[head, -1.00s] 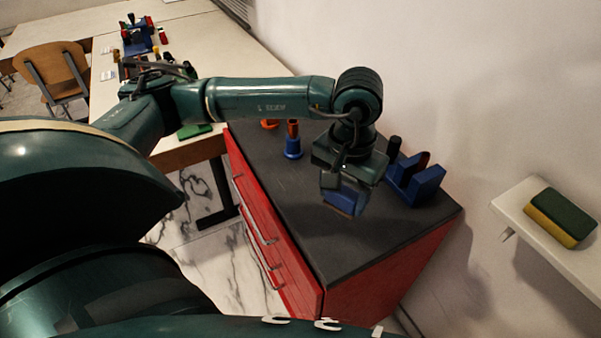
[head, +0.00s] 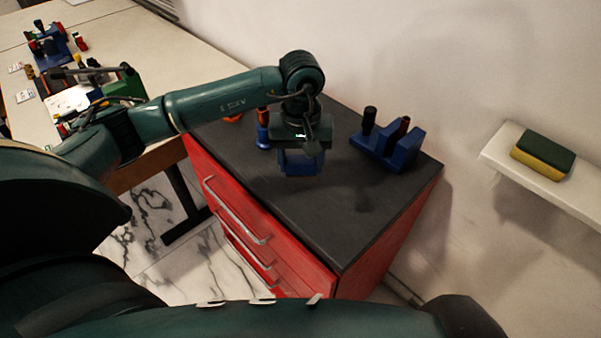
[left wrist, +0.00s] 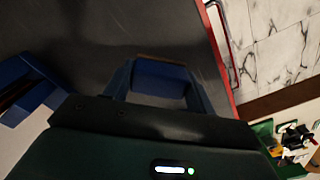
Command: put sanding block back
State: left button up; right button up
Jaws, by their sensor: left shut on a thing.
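My left gripper (head: 300,160) is shut on a blue block with a brownish edge, which I take for the sanding block (head: 299,168). It holds the block over the dark top of the red drawer cabinet, left of the blue rack (head: 388,148). In the left wrist view the block (left wrist: 160,78) sits between the blue fingers of the gripper (left wrist: 160,90). The gripper body hides part of the block, and I cannot tell its exact height above the top. My right gripper is not in view.
The blue rack holds a black-handled and a red-handled tool. A blue holder (head: 263,138) stands behind my left gripper. A green and yellow sponge (head: 543,155) lies on a white wall shelf (head: 500,150). The front of the cabinet top (head: 350,225) is clear.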

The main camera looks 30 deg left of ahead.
aim_at(301, 175)
pick_arm(q)
jog(key=shift+f, duration=0.35)
notch_tip(301, 175, down, 3)
jog(key=shift+f+p, duration=0.1)
jog(key=shift+p, duration=0.2)
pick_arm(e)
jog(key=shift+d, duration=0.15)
pick_arm(q)
jog(key=shift+f, duration=0.1)
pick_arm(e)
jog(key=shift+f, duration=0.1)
pick_arm(q)
jog(key=shift+f, duration=0.15)
jog(key=o, duration=1.2)
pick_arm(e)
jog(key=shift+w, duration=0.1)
